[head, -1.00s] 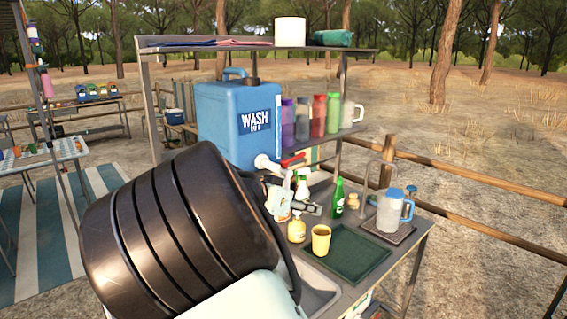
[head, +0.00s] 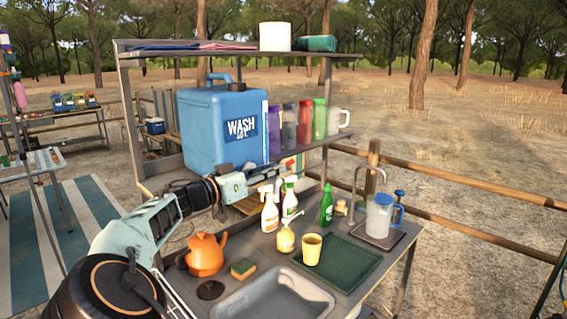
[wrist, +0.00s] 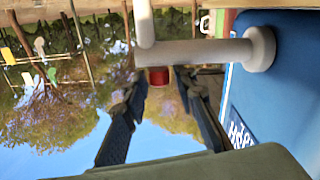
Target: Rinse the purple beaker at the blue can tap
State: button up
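A purple upright vessel (head: 274,130), the only purple one I see, stands on the middle shelf just right of the blue can (head: 225,132). The can also fills the right of the wrist view (wrist: 288,90). Its white tap (wrist: 200,52) and red lever (wrist: 159,77) show in the wrist view; my arm hides the tap in the head view. My gripper (wrist: 160,85) is open, its two dark fingers apart on either side of the red lever. I cannot tell whether they touch it. No beaker is in it. In the head view my gripper (head: 255,178) is in front of the can.
A grey sink basin (head: 275,298) is below. On the counter stand an orange kettle (head: 205,254), sponge (head: 243,268), yellow cup (head: 311,249), spray bottle (head: 269,212), green bottle (head: 326,206) and blue-lidded jug (head: 380,217). The green mat (head: 345,262) is mostly bare.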

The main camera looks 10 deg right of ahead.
jog(key=p+x, duration=0.1)
jog(key=x, duration=0.3)
jog(key=shift+w+d, duration=0.2)
jog(key=shift+d, duration=0.15)
grip_shut()
